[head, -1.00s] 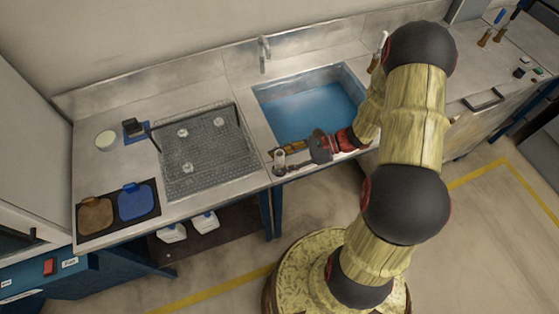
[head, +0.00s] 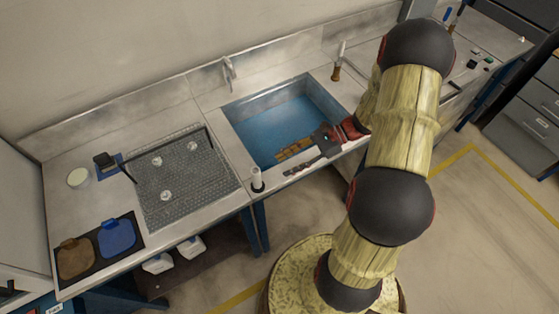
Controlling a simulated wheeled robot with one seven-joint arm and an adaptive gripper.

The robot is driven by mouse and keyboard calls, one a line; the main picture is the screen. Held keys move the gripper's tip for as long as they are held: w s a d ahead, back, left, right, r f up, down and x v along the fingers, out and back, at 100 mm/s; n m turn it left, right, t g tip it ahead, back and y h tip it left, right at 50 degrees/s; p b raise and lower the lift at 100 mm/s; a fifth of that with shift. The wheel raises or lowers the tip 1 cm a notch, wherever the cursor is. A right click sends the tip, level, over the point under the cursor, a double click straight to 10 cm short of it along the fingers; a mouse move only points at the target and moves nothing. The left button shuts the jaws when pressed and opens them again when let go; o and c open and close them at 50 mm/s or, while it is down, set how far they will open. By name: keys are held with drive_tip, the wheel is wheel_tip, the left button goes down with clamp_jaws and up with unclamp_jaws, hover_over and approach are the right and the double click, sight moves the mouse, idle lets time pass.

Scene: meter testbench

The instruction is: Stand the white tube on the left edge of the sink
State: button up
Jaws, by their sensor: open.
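The white tube (head: 256,177) stands upright on the metal rim at the front left corner of the sink (head: 232,117), with a dark ring or base at its foot. My gripper (head: 288,162) is open and empty, to the right of the tube and clear of it. Its fingers are over the front edge of the sink and point left toward the tube. The blue inside of the sink shows behind the fingers.
A faucet (head: 229,73) stands behind the sink. A perforated rack (head: 190,185) with a raised dark bar lies left of the tube. A brown-handled tool (head: 337,66) stands at the sink's back right. Brown and blue pads (head: 118,237) lie at far left.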

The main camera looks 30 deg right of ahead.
drive_tip(key=s+a+r+n+t+h, duration=0.1)
drive_tip(key=s+a+r+n+h, duration=0.2)
drive_tip(key=r+n, duration=0.3)
drive_tip(key=s+a+r+n+h, duration=0.4)
drive_tip(key=r+n, duration=0.3)
drive_tip(key=r, duration=0.4)
drive_tip(key=s+a+r+n+t+h, duration=0.1)
drive_tip(key=s+a+r+n+h, duration=0.2)
drive_tip(key=r+n, duration=0.4)
drive_tip(key=s+r+h, duration=0.1)
drive_tip(key=h, duration=0.1)
drive_tip(key=shift+a+r+t+h, duration=0.15)
drive_tip(key=shift+r+t+h, duration=0.15)
drive_tip(key=shift+r, duration=0.1)
drive_tip(key=shift+f, duration=0.1)
wheel_tip(320, 180, down, 4)
drive_tip(key=b, duration=0.4)
drive_tip(key=shift+f, duration=0.1)
